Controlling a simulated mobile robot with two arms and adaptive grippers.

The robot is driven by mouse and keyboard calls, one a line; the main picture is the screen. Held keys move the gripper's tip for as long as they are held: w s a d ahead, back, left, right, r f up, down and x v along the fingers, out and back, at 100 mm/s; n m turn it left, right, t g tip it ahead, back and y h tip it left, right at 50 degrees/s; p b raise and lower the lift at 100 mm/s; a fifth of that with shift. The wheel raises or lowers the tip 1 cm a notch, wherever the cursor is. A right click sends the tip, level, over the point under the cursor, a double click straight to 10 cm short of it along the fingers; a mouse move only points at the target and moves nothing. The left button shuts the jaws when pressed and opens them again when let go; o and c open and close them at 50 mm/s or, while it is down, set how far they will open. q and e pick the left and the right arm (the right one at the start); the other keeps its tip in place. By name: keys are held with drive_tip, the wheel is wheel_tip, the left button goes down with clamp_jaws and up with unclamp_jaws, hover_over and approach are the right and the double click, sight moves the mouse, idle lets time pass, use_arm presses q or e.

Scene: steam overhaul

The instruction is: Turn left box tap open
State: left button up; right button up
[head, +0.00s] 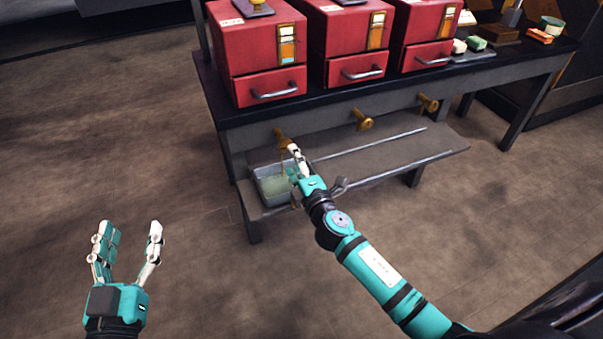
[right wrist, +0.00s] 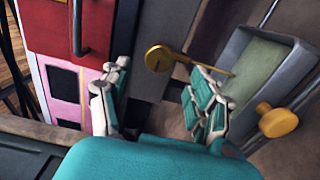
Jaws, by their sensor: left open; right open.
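The left red box (head: 258,55) stands on the dark table, with its brass tap (head: 283,138) below the table edge. My right gripper (head: 297,162) is open in front of this tap and partly covers it. In the right wrist view the tap (right wrist: 160,58) shows just beyond and between the parted fingers; I cannot tell whether they touch it. A thin yellowish line, perhaps a stream, runs from it toward a grey tray (head: 262,195) with greenish contents on the low shelf. My left gripper (head: 131,235) is open and empty over the floor.
Two more red boxes stand to the right, with a middle tap (head: 363,121) and a right tap (head: 429,103). A brass knob (right wrist: 278,120) shows near the tray in the right wrist view.

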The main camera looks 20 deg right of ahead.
drive_tip(key=s, duration=0.5)
drive_tip(key=shift+d, duration=0.1)
idle(0.3)
